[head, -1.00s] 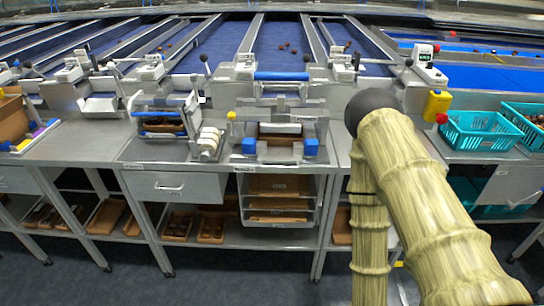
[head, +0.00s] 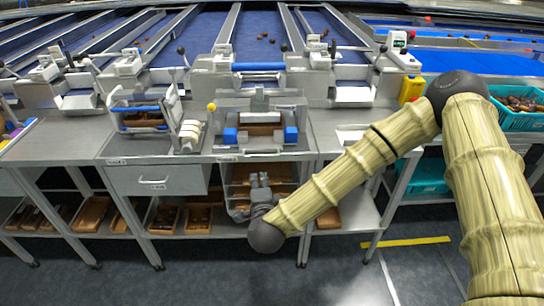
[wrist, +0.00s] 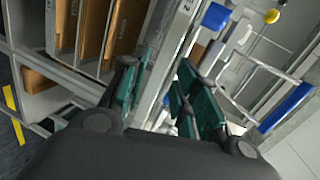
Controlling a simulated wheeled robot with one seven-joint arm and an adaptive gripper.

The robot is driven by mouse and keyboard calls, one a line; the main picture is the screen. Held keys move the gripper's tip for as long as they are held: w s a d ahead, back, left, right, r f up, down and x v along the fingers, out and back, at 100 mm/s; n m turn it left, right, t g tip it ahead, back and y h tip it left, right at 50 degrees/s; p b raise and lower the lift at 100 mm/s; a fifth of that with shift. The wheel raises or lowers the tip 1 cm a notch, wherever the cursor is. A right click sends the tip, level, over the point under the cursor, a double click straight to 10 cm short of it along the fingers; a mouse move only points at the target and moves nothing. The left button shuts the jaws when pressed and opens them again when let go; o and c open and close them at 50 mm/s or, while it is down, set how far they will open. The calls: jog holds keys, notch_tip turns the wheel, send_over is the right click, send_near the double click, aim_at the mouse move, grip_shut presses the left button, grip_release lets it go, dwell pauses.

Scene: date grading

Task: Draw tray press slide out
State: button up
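The tray press (head: 260,118) stands on the steel bench at the middle of the head view, with a blue block on each side and a brown tray between. In the wrist view the press frame (wrist: 262,62) shows tilted, with blue blocks at its ends. I cannot tell which part is the slide. My gripper (head: 260,186) is below and in front of the press, before the rack of brown trays under the bench. In the wrist view its teal-padded fingers (wrist: 162,88) are apart with nothing seen held between them.
The tray rack (head: 238,205) is partly hidden by my gripper; its brown trays (wrist: 97,35) show in the wrist view. A closed drawer (head: 158,180) is to the left. A yellow-knobbed lever (head: 211,107) stands beside the press. Teal crates (head: 520,118) are at right. The floor in front is clear.

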aim_at(263, 156)
jog(key=shift+m+t+h, duration=0.3)
jog(key=shift+m+h, duration=0.2)
jog(key=shift+m, duration=0.3)
jog(key=w, duration=0.4)
jog(key=w+p, duration=0.1)
jog(key=w, duration=0.3)
jog(key=w+d+r+p, duration=0.1)
jog(key=w, duration=0.3)
jog(key=shift+w+r, duration=0.1)
jog(key=shift+w, duration=0.05)
